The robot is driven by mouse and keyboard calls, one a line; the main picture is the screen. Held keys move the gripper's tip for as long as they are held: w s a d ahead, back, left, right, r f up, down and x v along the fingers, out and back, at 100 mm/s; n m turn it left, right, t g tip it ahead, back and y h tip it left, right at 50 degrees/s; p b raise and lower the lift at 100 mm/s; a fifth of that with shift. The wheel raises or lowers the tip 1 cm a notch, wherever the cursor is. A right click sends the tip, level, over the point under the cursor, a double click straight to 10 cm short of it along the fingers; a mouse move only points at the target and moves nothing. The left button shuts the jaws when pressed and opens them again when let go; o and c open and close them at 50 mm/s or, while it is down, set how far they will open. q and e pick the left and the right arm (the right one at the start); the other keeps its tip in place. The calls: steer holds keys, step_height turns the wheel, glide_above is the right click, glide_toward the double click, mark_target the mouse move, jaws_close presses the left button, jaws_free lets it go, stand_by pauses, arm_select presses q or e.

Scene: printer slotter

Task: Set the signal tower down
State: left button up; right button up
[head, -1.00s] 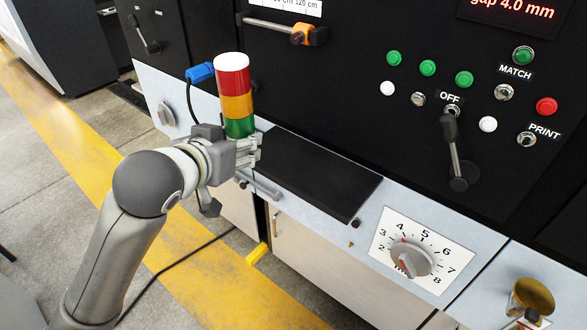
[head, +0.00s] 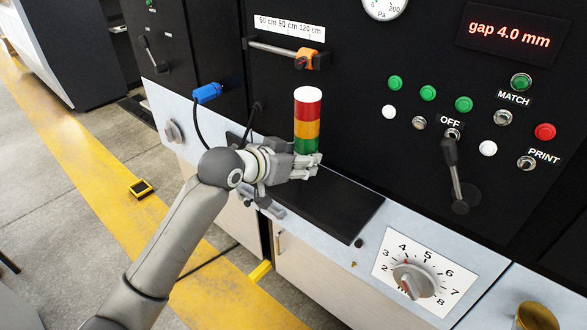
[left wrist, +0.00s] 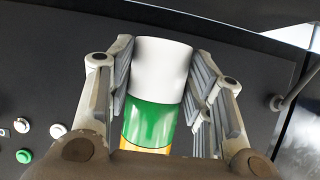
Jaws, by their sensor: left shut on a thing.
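The signal tower (head: 307,122) stands upright in the head view, with red, orange and green bands and a white top. My left gripper (head: 306,166) is shut around its lower end, over the black shelf (head: 330,200) on the machine's front. I cannot tell whether the tower's base touches the shelf. In the left wrist view my left gripper (left wrist: 160,85) has its fingers on both sides of the tower's white base section (left wrist: 161,68), with the green and orange bands below it in the picture. My right gripper is not in view.
A blue plug (head: 207,93) on a black cable is left of the tower. A black lever (head: 455,175), several push buttons and a numbered dial (head: 414,279) are to the right. An orange-knobbed slide (head: 301,62) is above. The shelf's right part is bare.

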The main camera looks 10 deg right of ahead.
mark_target(293, 185)
arm_select(q)
steer(key=shift+w+a+f, duration=0.25)
steer(key=shift+w+f, duration=0.65)
steer(key=shift+f, duration=0.1)
steer(key=shift+w+a+f, duration=0.15)
steer(key=shift+w+f, duration=0.25)
steer(key=shift+f, duration=0.1)
step_height(293, 185, down, 2)
steer(key=shift+f+p, duration=0.1)
steer(key=shift+p, duration=0.8)
steer(key=shift+f, duration=0.45)
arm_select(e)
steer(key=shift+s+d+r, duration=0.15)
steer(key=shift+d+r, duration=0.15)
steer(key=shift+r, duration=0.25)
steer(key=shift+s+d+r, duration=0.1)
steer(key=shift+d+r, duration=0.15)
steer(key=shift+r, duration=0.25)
arm_select(q)
steer(key=shift+f, duration=0.1)
steer(key=o, duration=1)
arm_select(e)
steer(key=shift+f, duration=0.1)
